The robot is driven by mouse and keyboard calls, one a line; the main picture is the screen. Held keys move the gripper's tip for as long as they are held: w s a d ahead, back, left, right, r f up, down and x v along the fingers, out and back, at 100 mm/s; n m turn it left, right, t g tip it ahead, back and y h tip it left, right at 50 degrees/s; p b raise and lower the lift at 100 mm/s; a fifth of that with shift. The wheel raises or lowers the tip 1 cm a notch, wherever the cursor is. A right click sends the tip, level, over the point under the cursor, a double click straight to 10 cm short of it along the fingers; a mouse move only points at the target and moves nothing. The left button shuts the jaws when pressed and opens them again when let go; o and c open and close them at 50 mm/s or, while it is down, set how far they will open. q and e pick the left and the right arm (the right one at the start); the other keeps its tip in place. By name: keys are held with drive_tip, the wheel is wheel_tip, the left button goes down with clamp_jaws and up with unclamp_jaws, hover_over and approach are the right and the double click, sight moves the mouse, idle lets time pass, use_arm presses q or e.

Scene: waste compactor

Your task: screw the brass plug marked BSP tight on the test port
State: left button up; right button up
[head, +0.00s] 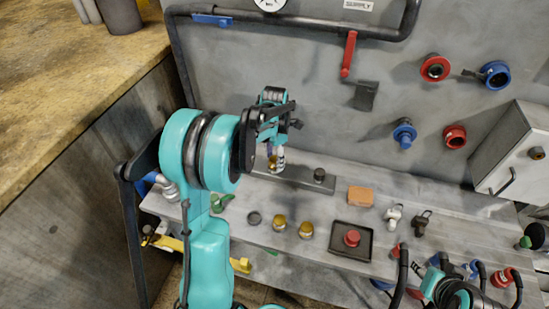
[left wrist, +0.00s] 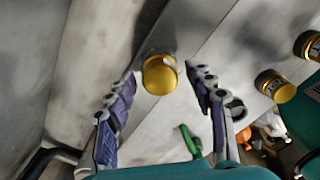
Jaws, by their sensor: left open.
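My left gripper (head: 276,163) is open, fingers pointing down over the raised strip at the panel's foot. In the left wrist view a brass plug (left wrist: 160,73) stands on the strip between the open fingertips, with a gap at each side. Its marking is not visible and whatever lies under it is hidden. In the head view the gripper largely covers that spot. Two more brass plugs, the left one (head: 279,222) and the right one (head: 306,230), stand on the bench; their lettering is too small to read. My right arm (head: 450,288) shows at bottom right; its fingers cannot be made out.
The raised strip (head: 298,180) also bears a black-capped fitting (head: 319,175). A dark ring (head: 254,218), a green item (head: 221,202), an orange block (head: 360,196) and a tray (head: 334,251) with a red button lie on the bench. Red and blue fittings stick out of the panel.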

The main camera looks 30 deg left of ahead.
use_arm(q)
drive_tip(key=n, duration=0.6)
drive_tip(key=c, duration=1.2)
drive_tip(key=m, duration=0.4)
drive_tip(key=shift+m, duration=0.4)
clamp_jaws()
drive_tip(key=m, duration=0.5)
drive_tip(key=m, duration=0.5)
